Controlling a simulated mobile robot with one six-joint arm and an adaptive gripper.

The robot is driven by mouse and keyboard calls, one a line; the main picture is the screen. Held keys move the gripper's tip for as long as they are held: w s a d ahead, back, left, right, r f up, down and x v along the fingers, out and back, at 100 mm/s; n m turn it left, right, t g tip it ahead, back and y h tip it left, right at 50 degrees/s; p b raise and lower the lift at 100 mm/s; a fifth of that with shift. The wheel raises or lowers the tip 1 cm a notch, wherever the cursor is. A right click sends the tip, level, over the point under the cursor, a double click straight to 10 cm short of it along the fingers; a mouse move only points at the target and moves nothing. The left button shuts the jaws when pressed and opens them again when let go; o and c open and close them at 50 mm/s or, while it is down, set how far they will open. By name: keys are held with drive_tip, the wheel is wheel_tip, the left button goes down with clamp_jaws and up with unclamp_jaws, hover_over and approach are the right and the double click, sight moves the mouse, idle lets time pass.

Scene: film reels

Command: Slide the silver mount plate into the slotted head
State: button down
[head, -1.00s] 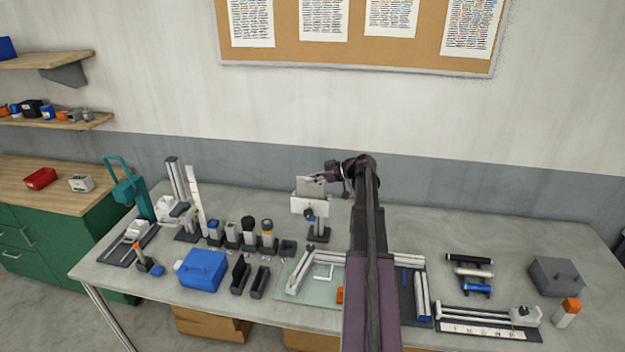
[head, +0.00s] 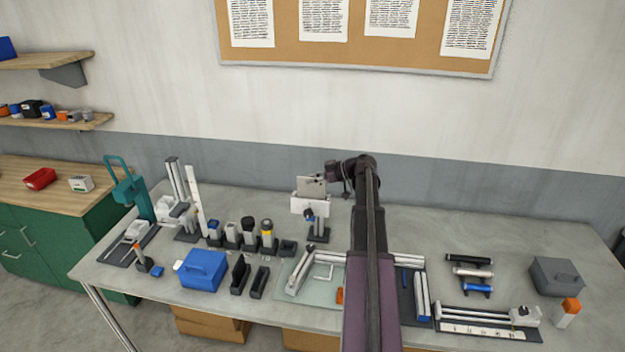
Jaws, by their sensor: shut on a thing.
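The silver mount plate (head: 312,187) is a thin grey plate, held upright over the slotted head.
A row of small upright tools (head: 247,232) stands left of the head. A blue box (head: 203,269) is at the front left, and a teal press (head: 128,188) is farther left. A grey box (head: 556,277) stands at the right. The table behind the head is clear.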

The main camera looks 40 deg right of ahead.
drive_tip(key=shift+f+b, duration=0.6)
drive_tip(key=shift+b, duration=0.05)
idle(0.8)
drive_tip(key=c, duration=1)
unclamp_jaws()
drive_tip(key=shift+o, duration=0.2)
drive_tip(key=shift+s, duration=0.1)
drive_tip(key=p+v, duration=0.4)
drive_tip(key=v, duration=0.7)
drive_tip(key=shift+f, duration=0.1)
idle(0.8)
